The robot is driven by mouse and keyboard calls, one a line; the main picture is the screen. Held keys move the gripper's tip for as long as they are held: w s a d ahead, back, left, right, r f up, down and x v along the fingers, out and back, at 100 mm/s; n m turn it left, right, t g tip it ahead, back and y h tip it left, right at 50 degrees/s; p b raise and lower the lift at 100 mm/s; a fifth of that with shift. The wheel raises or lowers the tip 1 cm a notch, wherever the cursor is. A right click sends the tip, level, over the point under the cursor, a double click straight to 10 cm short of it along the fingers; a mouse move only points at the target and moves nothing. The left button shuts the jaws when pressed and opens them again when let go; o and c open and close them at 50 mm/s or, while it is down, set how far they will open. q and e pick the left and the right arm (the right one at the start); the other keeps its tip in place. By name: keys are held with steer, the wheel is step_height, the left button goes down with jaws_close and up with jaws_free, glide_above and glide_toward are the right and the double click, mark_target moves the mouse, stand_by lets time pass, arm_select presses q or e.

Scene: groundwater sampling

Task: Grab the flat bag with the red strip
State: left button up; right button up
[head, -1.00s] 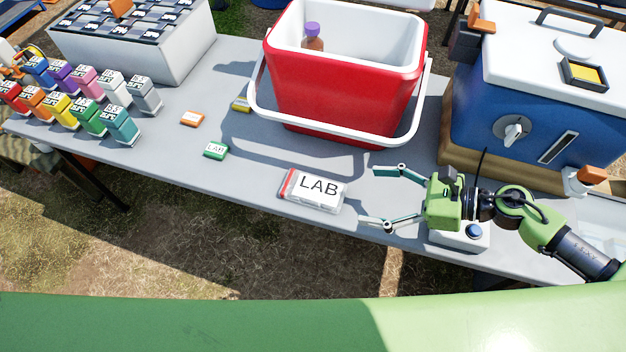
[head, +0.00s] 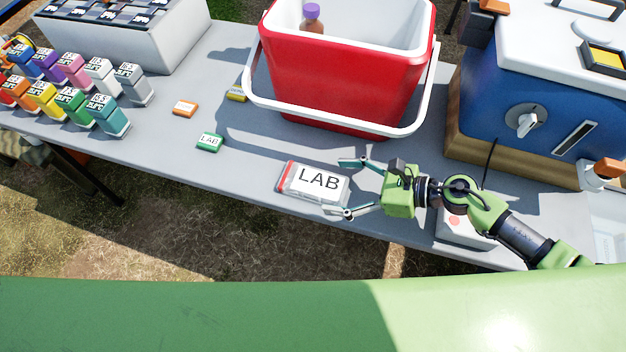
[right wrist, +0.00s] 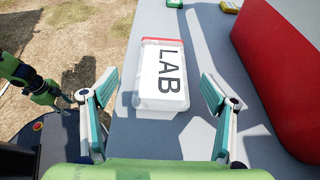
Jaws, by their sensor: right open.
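The flat bag with the red strip (head: 314,184) lies on the grey table near its front edge. It is clear with a white LAB label, and the red strip is at its left end. My right gripper (head: 349,188) is open at the bag's right end, its fingers spread to either side. In the right wrist view the bag (right wrist: 160,78) lies ahead between the open fingers (right wrist: 157,92), with gaps on both sides. My left gripper is not in the head view; part of an arm with a gripper (right wrist: 62,100) shows at the left of the right wrist view.
The red cooler (head: 340,75) with a white rim and handle stands behind the bag. Small green (head: 209,142), orange (head: 184,108) and yellow (head: 236,93) packs lie to the left, beyond clear tabletop. Several coloured bottles (head: 108,115) stand at far left.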

mark_target(316, 183)
steer(key=x, duration=0.5)
steer(key=shift+w+a+f, duration=0.2)
steer(key=shift+w+f, duration=0.05)
steer(key=shift+w, duration=0.05)
steer(key=shift+c, duration=0.3)
steer(key=c, duration=1.1)
